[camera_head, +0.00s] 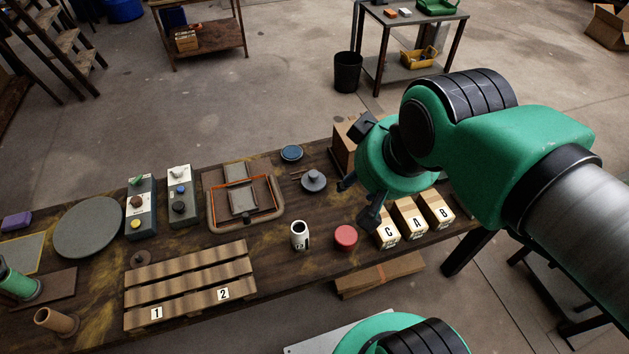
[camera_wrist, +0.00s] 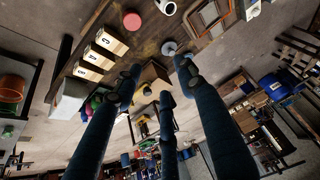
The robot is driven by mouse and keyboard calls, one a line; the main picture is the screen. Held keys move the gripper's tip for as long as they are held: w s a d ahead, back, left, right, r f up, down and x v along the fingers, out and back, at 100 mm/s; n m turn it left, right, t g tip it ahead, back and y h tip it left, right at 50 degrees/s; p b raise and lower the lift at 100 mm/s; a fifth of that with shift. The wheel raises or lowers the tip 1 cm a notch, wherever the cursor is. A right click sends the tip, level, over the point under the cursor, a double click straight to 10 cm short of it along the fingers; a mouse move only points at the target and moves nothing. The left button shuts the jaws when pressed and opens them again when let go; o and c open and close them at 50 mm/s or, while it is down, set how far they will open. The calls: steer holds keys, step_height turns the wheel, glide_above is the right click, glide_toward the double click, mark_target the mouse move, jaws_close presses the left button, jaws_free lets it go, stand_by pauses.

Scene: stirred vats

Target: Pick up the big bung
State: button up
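Which piece is the big bung is not certain. A grey-blue round piece with a raised knob (camera_head: 313,181) stands on the workbench left of my gripper; it also shows near a fingertip in the wrist view (camera_wrist: 170,47). A smaller dark knobbed piece (camera_head: 140,259) sits by the slatted rack. A plain red cylinder (camera_head: 346,236) stands in front of my gripper and shows at the top of the wrist view (camera_wrist: 132,21). My gripper (camera_head: 357,200) is above the right part of the bench. Its fingers are spread, with nothing held between them (camera_wrist: 157,76).
Three lettered blocks (camera_head: 410,218) stand close right of the gripper, and a cardboard box (camera_head: 343,145) is behind it. A white mug (camera_head: 299,236) stands left of the red cylinder. An orange-edged frame (camera_head: 246,197) and a slatted rack (camera_head: 190,282) are farther left.

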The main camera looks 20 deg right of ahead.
steer(key=o, duration=0.3)
steer(key=w+d+f+m+g+p, duration=0.1)
steer(key=w+f+m+g+p, duration=0.15)
steer(key=w, duration=0.85)
steer(key=w+f+m+g+p, duration=0.1)
steer(key=w+f, duration=0.2)
steer(key=w, duration=0.9)
steer(key=w+f+m, duration=0.1)
steer(key=w+f, duration=0.3)
steer(key=f, duration=0.3)
steer(key=w+d+f+m+g+p, duration=0.1)
steer(key=w+f, duration=0.4)
steer(key=f, duration=0.3)
steer(key=w+d+f+m+g+p, duration=0.1)
steer(key=w+f, duration=0.3)
steer(key=f, duration=0.3)
steer(key=shift+w+d+f, duration=0.15)
steer(key=shift+w+f, duration=0.05)
steer(key=shift+w, duration=0.2)
